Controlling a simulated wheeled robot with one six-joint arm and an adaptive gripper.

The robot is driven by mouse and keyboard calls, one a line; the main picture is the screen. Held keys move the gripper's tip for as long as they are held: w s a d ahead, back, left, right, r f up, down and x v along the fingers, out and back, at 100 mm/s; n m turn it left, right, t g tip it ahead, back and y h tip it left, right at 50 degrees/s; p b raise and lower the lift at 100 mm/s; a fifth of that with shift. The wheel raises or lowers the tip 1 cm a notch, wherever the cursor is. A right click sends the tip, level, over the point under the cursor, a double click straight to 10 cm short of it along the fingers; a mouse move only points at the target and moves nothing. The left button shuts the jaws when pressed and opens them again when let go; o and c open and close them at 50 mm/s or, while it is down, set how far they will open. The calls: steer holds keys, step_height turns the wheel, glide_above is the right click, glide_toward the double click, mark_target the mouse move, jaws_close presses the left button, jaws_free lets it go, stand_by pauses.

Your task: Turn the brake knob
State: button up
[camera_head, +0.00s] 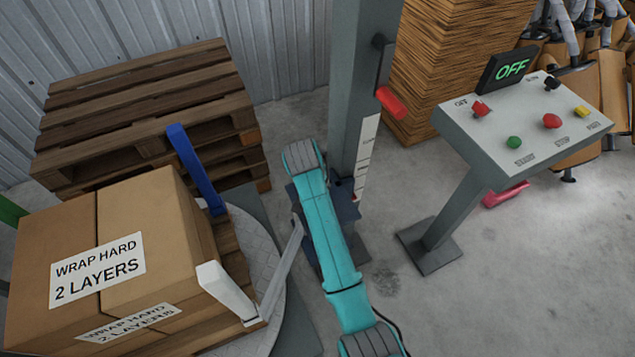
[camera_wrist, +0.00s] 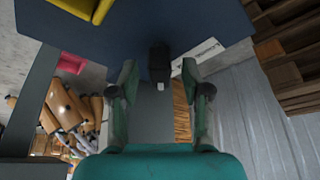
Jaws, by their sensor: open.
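In the wrist view a small black knob (camera_wrist: 160,57) with a pale tip stands out from a dark blue housing (camera_wrist: 215,28); it looks like the brake knob, though no label shows. My gripper (camera_wrist: 160,78) is open, with one green finger on each side of the knob. A gap shows between each finger and the knob; nothing is held. In the head view the blue housing (camera_head: 346,206) sits low on the grey column (camera_head: 352,95), partly behind my teal arm. The knob and my gripper's fingers are hidden there.
A control panel (camera_head: 500,135) with coloured buttons and a green OFF display (camera_head: 511,68) stands at right. A red handle (camera_head: 391,103) juts from the column. Wrapped-label cartons (camera_head: 150,220) and a blue post (camera_head: 195,165) stand at left. Floor between column and panel is mostly clear.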

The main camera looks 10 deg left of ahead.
steer(key=v, duration=1.2)
steer(key=shift+f, duration=0.1)
